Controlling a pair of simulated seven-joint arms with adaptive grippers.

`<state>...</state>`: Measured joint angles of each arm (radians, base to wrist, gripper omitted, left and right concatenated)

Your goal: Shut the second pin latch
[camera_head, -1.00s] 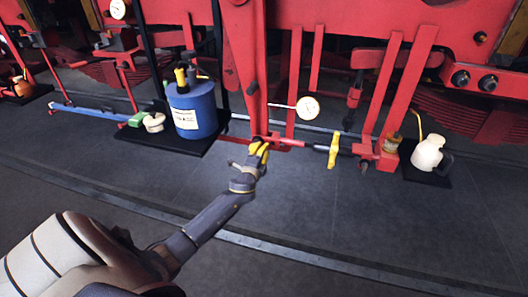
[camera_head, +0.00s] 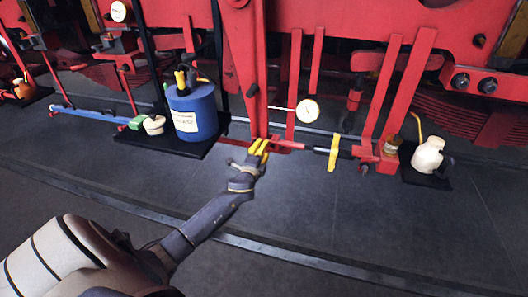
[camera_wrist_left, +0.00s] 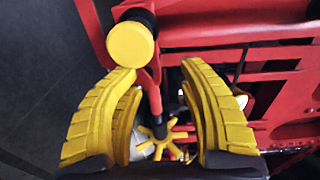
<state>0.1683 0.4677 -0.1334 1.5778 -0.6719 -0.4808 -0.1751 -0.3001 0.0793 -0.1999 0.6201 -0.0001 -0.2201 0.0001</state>
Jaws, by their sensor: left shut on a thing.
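My left gripper (camera_head: 260,149) is at the foot of the upright red beam (camera_head: 246,75), beside the low red linkage (camera_head: 285,145). In the left wrist view its yellow fingers (camera_wrist_left: 160,100) stand apart, with a dark rod (camera_wrist_left: 155,100) between them. I take this rod as part of the pin latch that the fingers are shut on; the contact itself is hidden. A round yellow knob (camera_wrist_left: 130,43) on a dark stem sits just past the left finger. A yellow star-shaped handwheel (camera_wrist_left: 158,142) shows lower between the fingers. My right gripper is not in view.
A yellow handle (camera_head: 334,152) sits on the linkage to the right. A white dial gauge (camera_head: 307,110) is above it. A blue container (camera_head: 194,112) on a dark mat stands left, a cream jug (camera_head: 428,155) right. The grey floor (camera_head: 340,220) in front is clear.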

